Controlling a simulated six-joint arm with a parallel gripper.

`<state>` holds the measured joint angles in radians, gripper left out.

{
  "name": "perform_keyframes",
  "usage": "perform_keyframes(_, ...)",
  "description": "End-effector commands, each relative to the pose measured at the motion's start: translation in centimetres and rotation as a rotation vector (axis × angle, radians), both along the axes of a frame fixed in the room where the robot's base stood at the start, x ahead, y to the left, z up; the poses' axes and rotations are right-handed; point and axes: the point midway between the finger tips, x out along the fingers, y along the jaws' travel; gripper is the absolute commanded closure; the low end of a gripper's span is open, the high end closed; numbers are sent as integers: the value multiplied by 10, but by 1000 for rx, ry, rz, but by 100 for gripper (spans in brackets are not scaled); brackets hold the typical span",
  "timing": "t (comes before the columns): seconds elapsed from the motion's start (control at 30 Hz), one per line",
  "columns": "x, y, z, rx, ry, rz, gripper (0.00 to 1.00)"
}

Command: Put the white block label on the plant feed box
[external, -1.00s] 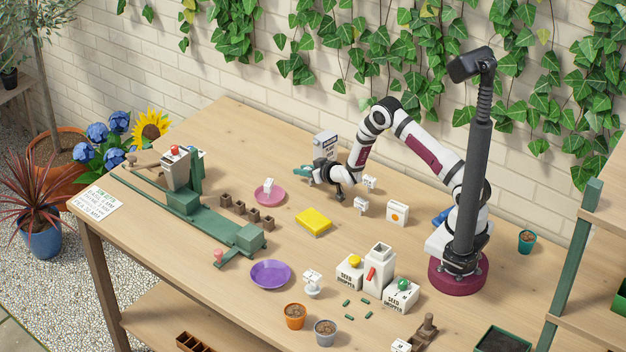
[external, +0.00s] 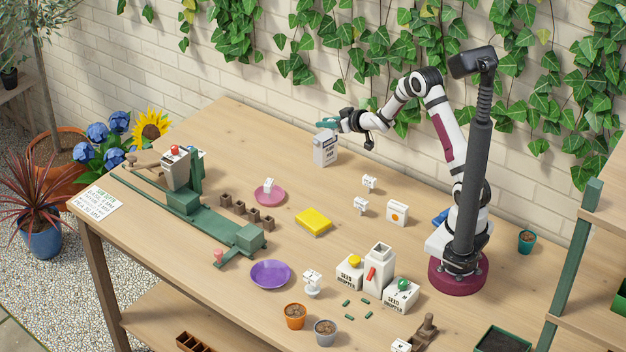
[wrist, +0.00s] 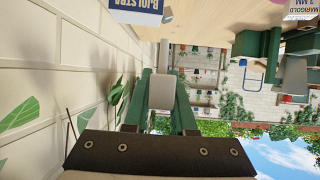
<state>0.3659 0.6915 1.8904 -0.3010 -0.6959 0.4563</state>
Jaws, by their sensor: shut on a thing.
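The plant feed box (external: 325,150), a white box with dark lettering, stands upright near the back of the bench by the wall. My gripper (external: 328,122) is just above its top in the external view. In the wrist view my gripper (wrist: 160,98) has its green fingers shut on a small plain pale block (wrist: 162,90), which I take for the white block label. The block is too small to make out in the external view.
Small white pieces (external: 361,205) stand on the bench to the right of the box. A yellow block (external: 313,221), a pink saucer (external: 270,203) and a green fixture (external: 183,201) are nearer the front and left. The brick wall (wrist: 50,80) is close behind.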

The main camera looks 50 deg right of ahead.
Motion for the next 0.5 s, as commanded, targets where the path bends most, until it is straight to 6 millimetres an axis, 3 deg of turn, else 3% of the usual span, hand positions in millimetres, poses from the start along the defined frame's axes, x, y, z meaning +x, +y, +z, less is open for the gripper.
perform_keyframes(0.1, 32, -8, 27, -2, -7, 59, 100)
perform_keyframes(0.3, 59, -30, 58, 1, -4, 72, 100)
perform_keyframes(0.37, 61, -32, 53, 5, 0, 70, 100)
perform_keyframes(0.5, 62, -33, 18, 9, 3, 69, 100)
